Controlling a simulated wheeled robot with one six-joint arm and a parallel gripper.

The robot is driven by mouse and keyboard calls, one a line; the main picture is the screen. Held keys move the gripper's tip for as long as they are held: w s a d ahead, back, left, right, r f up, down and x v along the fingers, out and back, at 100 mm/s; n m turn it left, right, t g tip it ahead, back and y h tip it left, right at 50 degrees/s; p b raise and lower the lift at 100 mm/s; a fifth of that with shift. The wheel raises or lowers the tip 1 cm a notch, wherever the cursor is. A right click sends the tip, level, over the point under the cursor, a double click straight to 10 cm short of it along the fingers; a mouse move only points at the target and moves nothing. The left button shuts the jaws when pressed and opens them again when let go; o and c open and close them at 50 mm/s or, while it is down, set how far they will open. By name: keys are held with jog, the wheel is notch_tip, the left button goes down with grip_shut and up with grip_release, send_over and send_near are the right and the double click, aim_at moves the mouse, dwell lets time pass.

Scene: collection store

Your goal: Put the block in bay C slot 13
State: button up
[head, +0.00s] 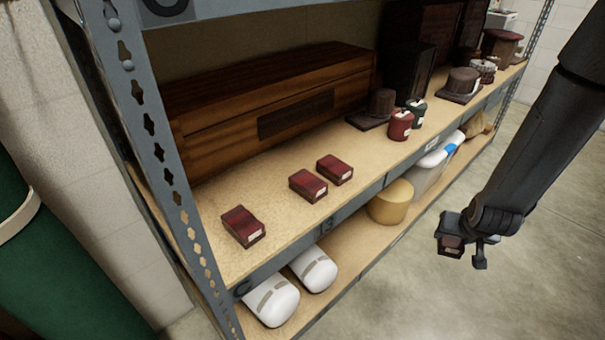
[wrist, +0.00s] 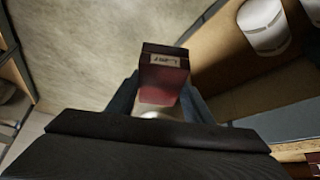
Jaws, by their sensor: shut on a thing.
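My gripper (head: 465,250) is shut on a dark red block (head: 451,246) and holds it in the open air over the floor, to the right of the shelving. In the wrist view the block (wrist: 164,78) sits between the fingers, with a white label on its end. The label's print is too small to read surely. The shelf board (head: 270,205) has a grey front edge with a "C" mark (head: 243,288) near the left end. Three similar red blocks stand on this board: one at the left (head: 243,226) and two further along (head: 308,186) (head: 334,169).
Red (head: 401,125) and green (head: 416,113) canisters and dark hat-like objects stand further right. A perforated upright (head: 150,130) bounds the left. White rolls (head: 272,302) and a tan drum (head: 391,202) lie below.

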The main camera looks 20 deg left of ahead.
jog(key=w+f+b, duration=0.1)
jog(key=w+b, duration=0.8)
jog(key=b, duration=1)
jog(key=s+a+r+n+g+y, duration=0.1)
jog(key=s+a+r+n, duration=0.3)
jog(key=a, duration=0.9)
jog(key=s+a+r+n+g+y, duration=0.1)
jog(key=s+a+r+n, duration=0.3)
jog(key=s+a+r, duration=0.6)
jog(key=s+a+r+n+g+y, duration=0.1)
jog(key=s+a+r+n+y, duration=0.2)
jog(key=a, duration=1.4)
jog(key=s+r+n, duration=0.1)
jog(key=s+r, duration=0.3)
jog(key=shift+s+r+n, duration=0.15)
jog(key=shift+s+n, duration=0.15)
jog(key=shift+s, duration=0.1)
